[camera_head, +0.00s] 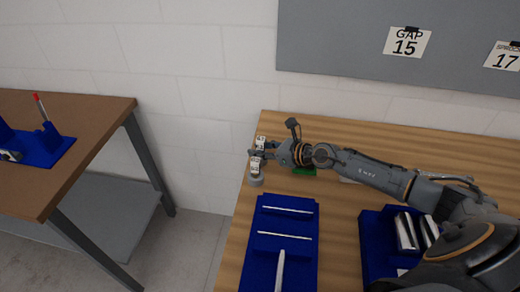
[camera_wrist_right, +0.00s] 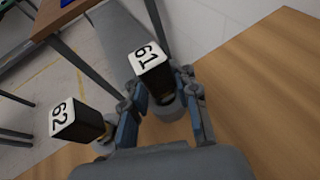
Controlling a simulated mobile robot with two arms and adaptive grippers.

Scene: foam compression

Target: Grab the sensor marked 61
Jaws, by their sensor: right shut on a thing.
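The sensor marked 61 (camera_wrist_right: 150,66), a dark block with a white numbered top, stands between the fingers of my right gripper (camera_wrist_right: 160,95) in the right wrist view. The fingers are shut on it. The sensor marked 62 (camera_wrist_right: 76,121) stands just outside the left finger in that view. In the head view my right gripper (camera_head: 264,152) reaches left over the wooden table's far left corner. Two small white-topped blocks show there, one at the gripper (camera_head: 261,142) and one nearer me (camera_head: 256,163); their numbers are too small to read. My left gripper is out of view.
A blue tray (camera_head: 266,222) with white strips lies nearer me on the wooden table (camera_head: 240,245). A blue holder (camera_head: 372,235) with white pieces stands right of it. Another table (camera_head: 95,108) with a blue rack (camera_head: 62,150) is at the left, across a floor gap.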

